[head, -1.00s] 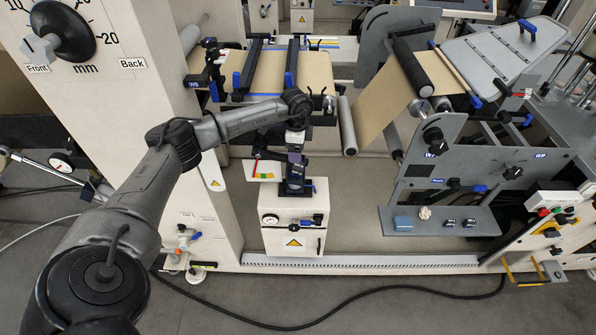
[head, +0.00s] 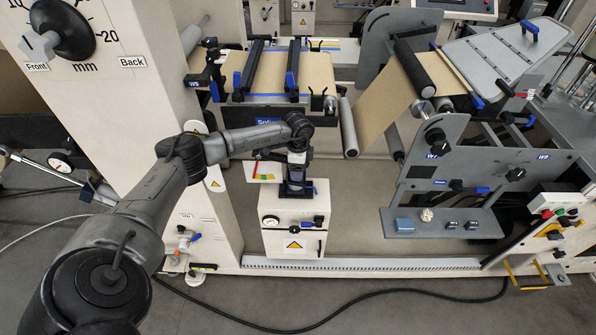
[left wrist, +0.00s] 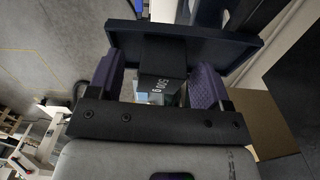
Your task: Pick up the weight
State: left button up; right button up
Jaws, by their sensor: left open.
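The weight (left wrist: 163,88) is a dark block with a pale "500" style marking in the left wrist view. My left gripper (left wrist: 156,70) is open, with one purple finger on each side of the weight. Small gaps seem to show beside it; I cannot tell whether either finger touches it. A dark plate or tray (left wrist: 220,45) lies just beyond the fingertips. In the head view my left gripper (head: 296,174) points down above the white cabinet, and the weight cannot be made out there. My right gripper is not in view.
The white cabinet (head: 293,243) with a gauge and warning sign stands under my left gripper. A coloured scale card (head: 264,172) is close on its left. A machine column (head: 150,110) stands left, and a grey shelf (head: 440,223) with small items is at the right.

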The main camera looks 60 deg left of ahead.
pick_arm(q)
jog(key=shift+r, duration=0.1)
jog(key=c, duration=1.3)
jog(key=shift+r, duration=0.1)
